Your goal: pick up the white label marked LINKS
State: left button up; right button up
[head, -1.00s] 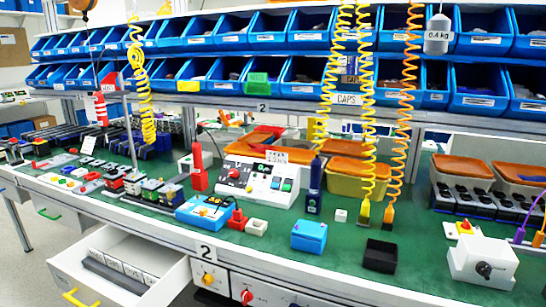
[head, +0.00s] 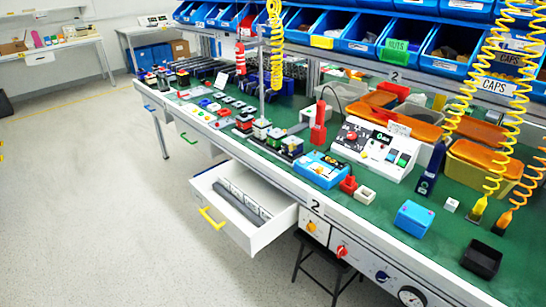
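The lettering on these labels is too small to read, so I cannot tell which one, if any, says LINKS. The drawer has a yellow handle (head: 212,218) on its front. Neither of my grippers is in view.
The green bench (head: 385,190) carries a blue box (head: 413,219), a black tray (head: 482,259), a white control box (head: 377,150) and orange-lidded bins. Yellow coiled cords hang at the right. A dark stool (head: 325,262) stands under the bench. The floor at left is clear.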

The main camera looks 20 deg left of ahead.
aim_at(250, 204)
jog(key=k+j, duration=0.1)
jog(key=j, duration=0.4)
jog(key=k+j+u, duration=0.1)
jog(key=j, duration=0.4)
jog(key=k+j, duration=0.1)
jog(key=j, duration=0.4)
jog(key=k+j+u, duration=0.15)
jog(key=j, duration=0.35)
jog(key=i, duration=0.05)
